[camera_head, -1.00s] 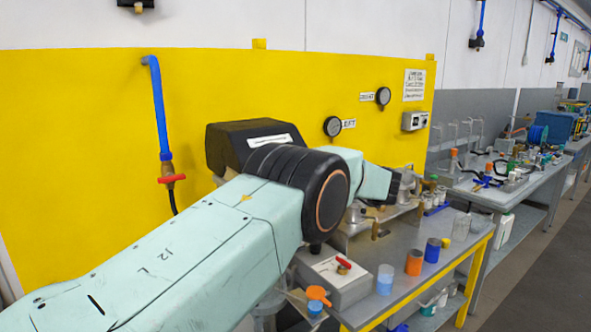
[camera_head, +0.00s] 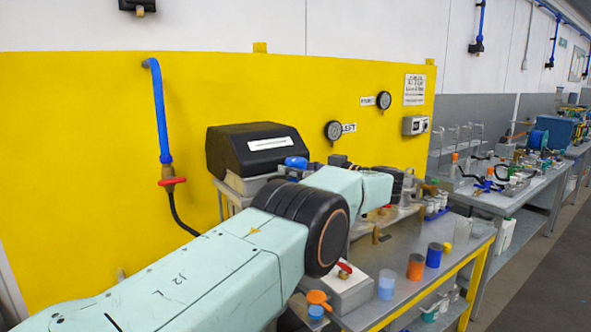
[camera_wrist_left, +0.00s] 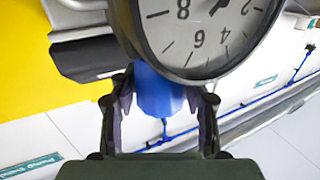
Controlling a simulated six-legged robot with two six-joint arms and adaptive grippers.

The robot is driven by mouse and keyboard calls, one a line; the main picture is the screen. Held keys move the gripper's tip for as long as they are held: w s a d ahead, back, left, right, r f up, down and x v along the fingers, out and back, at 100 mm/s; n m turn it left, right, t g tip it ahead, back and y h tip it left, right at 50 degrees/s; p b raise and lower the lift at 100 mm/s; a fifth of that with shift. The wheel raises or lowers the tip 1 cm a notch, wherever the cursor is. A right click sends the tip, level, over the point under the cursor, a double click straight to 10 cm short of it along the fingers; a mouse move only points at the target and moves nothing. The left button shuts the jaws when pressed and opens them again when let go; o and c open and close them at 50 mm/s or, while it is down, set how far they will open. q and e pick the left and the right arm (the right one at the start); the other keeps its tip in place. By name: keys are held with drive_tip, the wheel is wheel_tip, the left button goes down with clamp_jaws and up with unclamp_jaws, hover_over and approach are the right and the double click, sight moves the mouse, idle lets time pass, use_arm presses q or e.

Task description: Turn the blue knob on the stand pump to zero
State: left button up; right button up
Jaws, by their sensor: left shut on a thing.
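In the left wrist view, the blue knob (camera_wrist_left: 158,98) sits just under a round white dial gauge (camera_wrist_left: 205,30) with black numbers and a dark pointer. My left gripper (camera_wrist_left: 165,88) is shut on the knob, one dark finger on each side. The dial is cut off by the top edge, so its full reading cannot be told. In the head view my left arm reaches across the bench's back and hides much of what lies behind it. I cannot make out the held knob there. My right gripper is not in view.
A black-topped unit (camera_head: 258,151) stands at the yellow panel, with a blue round part (camera_head: 296,162) beside it. A grey box with a red switch (camera_head: 345,272), an orange cup (camera_head: 415,266) and a blue cup (camera_head: 433,254) stand on the bench front. The aisle at right is clear.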

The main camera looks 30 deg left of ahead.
sight(296, 159)
use_arm(q)
drive_tip(key=shift+r, duration=0.2)
drive_tip(key=o, duration=1.2)
drive_tip(key=shift+d+f, duration=0.1)
wheel_tip(296, 159, up, 9)
drive_tip(key=shift+f, duration=0.2)
drive_tip(key=shift+r, duration=0.6)
drive_tip(key=shift+s+r, duration=0.1)
drive_tip(key=shift+s, duration=0.05)
